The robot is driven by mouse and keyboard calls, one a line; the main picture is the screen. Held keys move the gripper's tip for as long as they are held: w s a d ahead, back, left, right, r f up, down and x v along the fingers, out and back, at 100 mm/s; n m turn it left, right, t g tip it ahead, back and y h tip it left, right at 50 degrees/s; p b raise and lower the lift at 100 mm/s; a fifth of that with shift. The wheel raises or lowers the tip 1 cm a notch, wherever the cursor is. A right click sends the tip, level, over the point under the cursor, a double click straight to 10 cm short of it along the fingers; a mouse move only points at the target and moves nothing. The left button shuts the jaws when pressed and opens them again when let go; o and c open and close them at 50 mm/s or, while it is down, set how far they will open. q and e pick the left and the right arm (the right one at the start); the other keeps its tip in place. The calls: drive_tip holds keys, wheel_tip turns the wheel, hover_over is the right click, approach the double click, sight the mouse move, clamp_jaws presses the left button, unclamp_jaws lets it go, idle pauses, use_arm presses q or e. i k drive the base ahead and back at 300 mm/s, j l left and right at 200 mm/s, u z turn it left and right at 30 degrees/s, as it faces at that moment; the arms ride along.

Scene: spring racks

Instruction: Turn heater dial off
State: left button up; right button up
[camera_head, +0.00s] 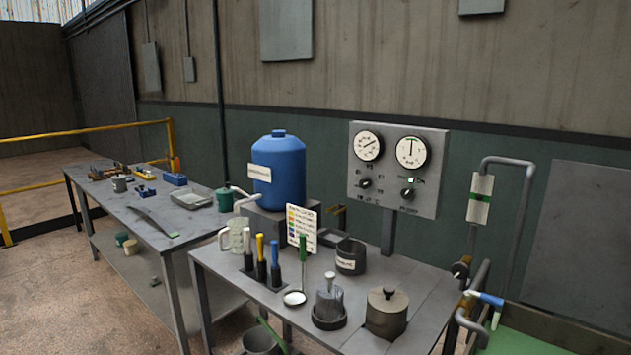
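A grey control panel (397,168) stands upright on a post at the back of the near table. It carries two round white gauges, a left gauge (367,146) and a right gauge (411,151). Below them are two small dark dials, a left dial (365,184) and a right dial (407,193). A small green light (411,180) shows just above the right dial. The panel's labels are too small to read, so I cannot tell which dial is the heater's. Neither of my grippers is in view.
Pipes with a blue-handled valve (486,298) stand at the right. A second table (165,212) stands at the left. Open floor lies at lower left.

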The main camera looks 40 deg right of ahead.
sight(365, 183)
drive_tip(key=i+j+z, duration=0.2)
drive_tip(key=i, duration=0.3)
drive_tip(key=i+z, duration=0.25)
drive_tip(key=i, duration=0.2)
